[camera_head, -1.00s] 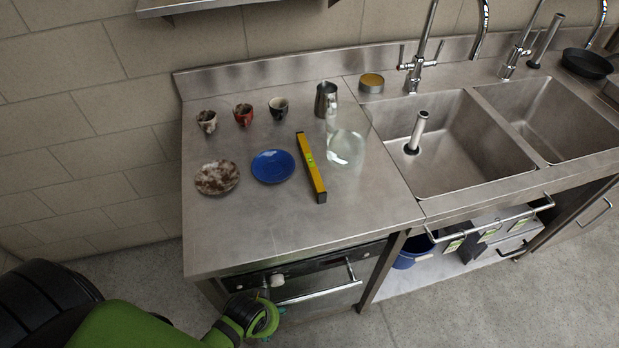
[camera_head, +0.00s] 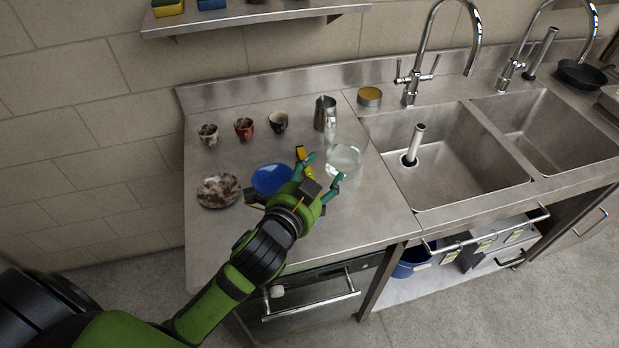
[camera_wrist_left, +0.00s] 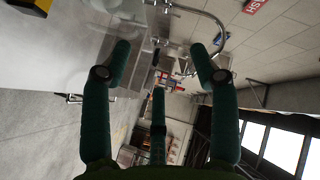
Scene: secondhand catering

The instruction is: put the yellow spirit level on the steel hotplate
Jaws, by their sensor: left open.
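The yellow spirit level (camera_head: 303,153) lies on the steel worktop (camera_head: 228,240), mostly hidden behind my left gripper (camera_head: 318,170) in the head view. My left gripper is open, with its fingers over or near the level; I cannot tell if they touch it. In the left wrist view the open fingers (camera_wrist_left: 161,62) have nothing between them, and a yellow and black patch shows at the top left corner. I cannot make out a hotplate separate from the worktop. My right gripper is not in view.
A clear glass vessel (camera_head: 344,160) stands just right of the gripper. A blue plate (camera_head: 270,178) and a brown-white plate (camera_head: 219,190) lie left. Several cups, a steel jug (camera_head: 325,113) and a yellow-topped tin (camera_head: 370,97) stand behind. The sink (camera_head: 450,170) is right.

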